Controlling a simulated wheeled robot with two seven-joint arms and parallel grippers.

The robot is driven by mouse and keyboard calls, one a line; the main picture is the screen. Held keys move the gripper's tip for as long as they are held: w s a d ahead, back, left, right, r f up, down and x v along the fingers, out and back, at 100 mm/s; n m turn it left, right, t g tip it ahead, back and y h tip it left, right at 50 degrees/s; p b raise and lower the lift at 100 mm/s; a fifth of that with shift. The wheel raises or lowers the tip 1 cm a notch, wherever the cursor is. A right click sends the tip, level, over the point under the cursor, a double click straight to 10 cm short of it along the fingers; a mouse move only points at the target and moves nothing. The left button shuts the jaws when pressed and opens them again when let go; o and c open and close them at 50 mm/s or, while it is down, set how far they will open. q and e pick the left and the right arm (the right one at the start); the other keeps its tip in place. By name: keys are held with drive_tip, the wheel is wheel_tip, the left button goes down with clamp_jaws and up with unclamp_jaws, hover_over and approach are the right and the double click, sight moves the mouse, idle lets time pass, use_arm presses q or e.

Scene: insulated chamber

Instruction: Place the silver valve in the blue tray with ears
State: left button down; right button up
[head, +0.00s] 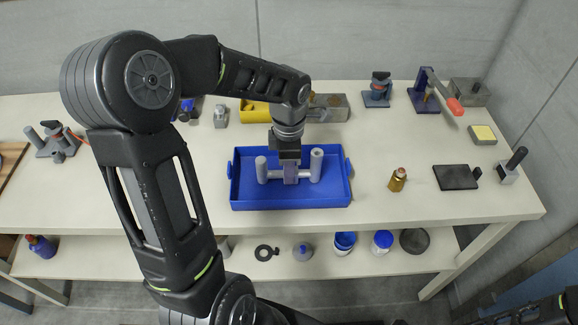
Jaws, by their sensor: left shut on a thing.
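The silver valve (316,166) is a grey piece with an upright cylinder at each end and a bar between them. It shows over the middle of the blue tray with ears (325,196). My left gripper (290,174) points down from above and is shut on the valve's middle. From this view I cannot tell whether the valve touches the tray floor. The tray stands on the white table, with an ear at its left and right ends. My arm hides part of the tray's back edge.
Behind the tray are a yellow bin (256,112) and a grey metal box (328,108). A small brass bottle (397,180) and a dark flat plate (456,177) stand to the right. A red-handled clamp (428,92) is at the back right. The table between tray and bottle is clear.

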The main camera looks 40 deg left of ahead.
use_arm(q)
drive_tip(key=shift+f, duration=0.1)
drive_tip(key=shift+f, duration=0.1)
drive_tip(key=c, duration=1)
unclamp_jaws()
wheel_tip(320, 180, up, 12)
drive_tip(key=shift+r+b, duration=0.15)
drive_tip(key=shift+b, duration=0.3)
